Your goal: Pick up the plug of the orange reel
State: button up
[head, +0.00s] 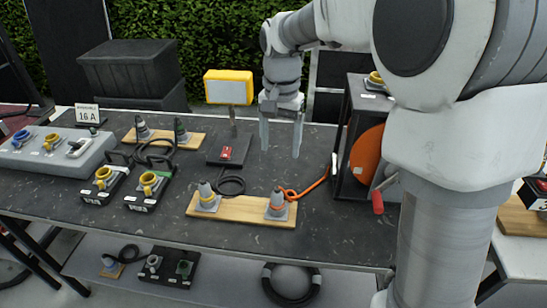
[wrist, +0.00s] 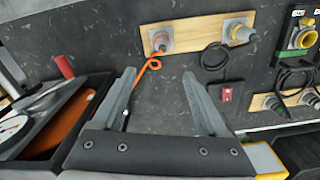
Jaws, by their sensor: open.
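The orange reel (head: 367,162) stands in a dark frame at the right of the table and shows at the left of the wrist view (wrist: 65,128). Its orange cable (head: 306,189) runs left to a grey plug with an orange band (head: 277,206), upright on a wooden board (head: 240,211). The wrist view shows this plug (wrist: 159,39) at the top, beyond my fingertips. My gripper (head: 280,153) points down above the table, behind and above the plug. It is open and empty, and its fingers (wrist: 157,78) are apart from the plug.
A similar plug with a yellow band (head: 207,199) and black cable shares the board. A yellow work light (head: 229,88) stands left of my gripper. Black socket boxes (head: 148,190) stand further left.

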aim_at(277, 188)
jog(key=f, duration=0.8)
jog(key=f+b, duration=0.1)
jog(key=f, duration=0.4)
jog(key=shift+w+a, duration=0.1)
jog(key=shift+w, duration=0.3)
jog(key=shift+s+a+f+b, duration=0.1)
jog(key=shift+f+b, duration=0.2)
jog(key=shift+f, duration=2.25)
grip_shut()
